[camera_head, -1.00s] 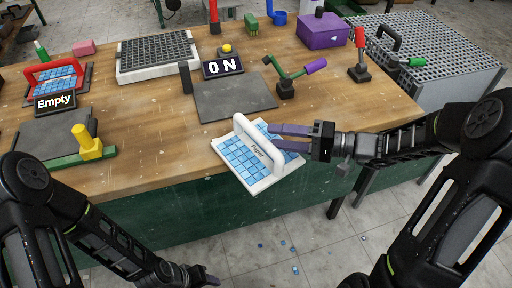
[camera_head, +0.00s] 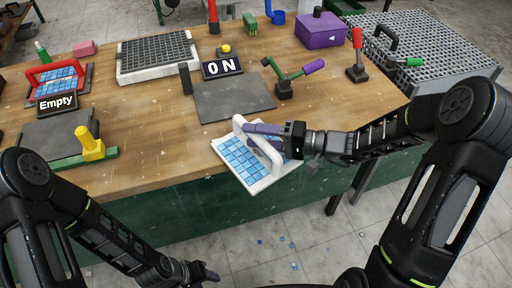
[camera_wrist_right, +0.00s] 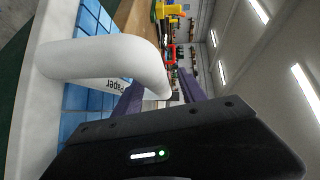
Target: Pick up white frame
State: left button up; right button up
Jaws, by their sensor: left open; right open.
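The handle also fills much of the right wrist view (camera_wrist_right: 95,57), where "Paper" is partly readable. My right gripper (camera_head: 262,132) is at the handle with its purple fingers open. In the wrist view the fingers (camera_wrist_right: 160,98) reach to the handle's far part, which seems to lie between them; contact cannot be told. My left gripper (camera_head: 212,275) is open and empty, low in front of the table.
A dark plate (camera_head: 235,98) lies behind the frame, near an "ON" sign (camera_head: 222,67). A red-handled frame (camera_head: 55,75), an "Empty" sign (camera_head: 57,102) and a yellow-knobbed clamp (camera_head: 88,145) are at left.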

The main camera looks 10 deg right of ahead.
jog(key=shift+c, duration=0.4)
grip_shut()
dwell(0.4)
dwell(0.9)
